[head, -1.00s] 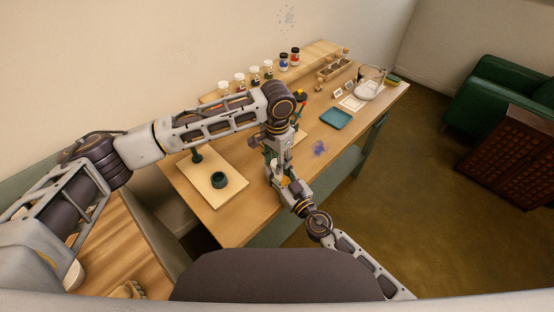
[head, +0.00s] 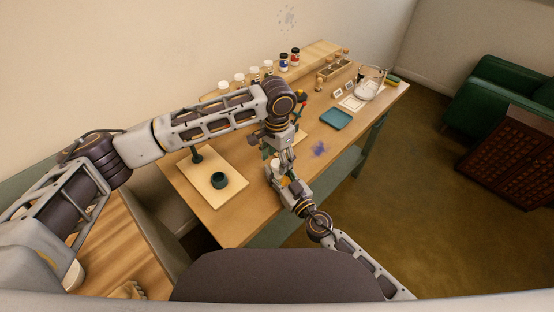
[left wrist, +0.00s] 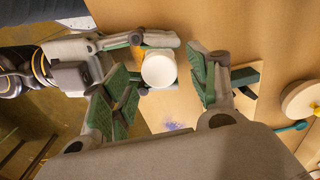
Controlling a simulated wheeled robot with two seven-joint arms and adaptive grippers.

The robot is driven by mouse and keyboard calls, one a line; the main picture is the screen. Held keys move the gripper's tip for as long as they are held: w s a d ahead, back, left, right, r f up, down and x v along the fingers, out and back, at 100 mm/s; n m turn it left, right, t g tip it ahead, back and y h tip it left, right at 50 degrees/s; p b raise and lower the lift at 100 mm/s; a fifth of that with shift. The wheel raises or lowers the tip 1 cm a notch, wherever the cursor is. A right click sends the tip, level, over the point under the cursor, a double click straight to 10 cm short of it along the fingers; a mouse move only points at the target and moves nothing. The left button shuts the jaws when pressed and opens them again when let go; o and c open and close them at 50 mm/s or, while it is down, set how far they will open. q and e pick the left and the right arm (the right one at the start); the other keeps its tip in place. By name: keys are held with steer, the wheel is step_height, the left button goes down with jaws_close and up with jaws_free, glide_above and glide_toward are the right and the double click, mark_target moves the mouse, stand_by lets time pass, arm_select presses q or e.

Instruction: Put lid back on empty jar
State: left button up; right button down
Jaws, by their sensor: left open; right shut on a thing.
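In the left wrist view, a white round lid (left wrist: 159,69) sits over the mouth of a small jar (left wrist: 151,50), whose yellowish side shows just above it. I cannot tell whether the lid is fully seated. My right gripper (left wrist: 136,62) comes in from the left of that view and is shut on the jar. My left gripper (left wrist: 165,92) is open, its green-padded fingers on either side of the lid and apart from it. In the head view, my left gripper (head: 274,152) is just above my right gripper (head: 282,180), and the jar is largely hidden between them.
A pale board (head: 205,195) with a dark green round piece (head: 219,180) lies left on the table. Several white-lidded jars (head: 253,73) line the back. A teal tray (head: 336,119) and blue powder (head: 319,149) lie to the right.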

arm_select(q)
step_height(320, 180, up, 11)
stand_by(0.6)
arm_select(e)
steer(key=c, duration=0.8)
jaws_free()
steer(key=shift+s+d, duration=0.1)
steer(key=v, duration=1.1)
steer(key=shift+s+d, duration=0.2)
steer(key=shift+s, duration=0.15)
arm_select(q)
steer(key=shift+r, duration=0.15)
step_height(320, 180, up, 9)
steer(key=p, duration=0.9)
arm_select(e)
step_height(320, 180, up, 9)
arm_select(q)
steer(key=shift+r+p, duration=0.45)
steer(key=shift+p, duration=0.15)
arm_select(e)
steer(key=shift+r, duration=0.5)
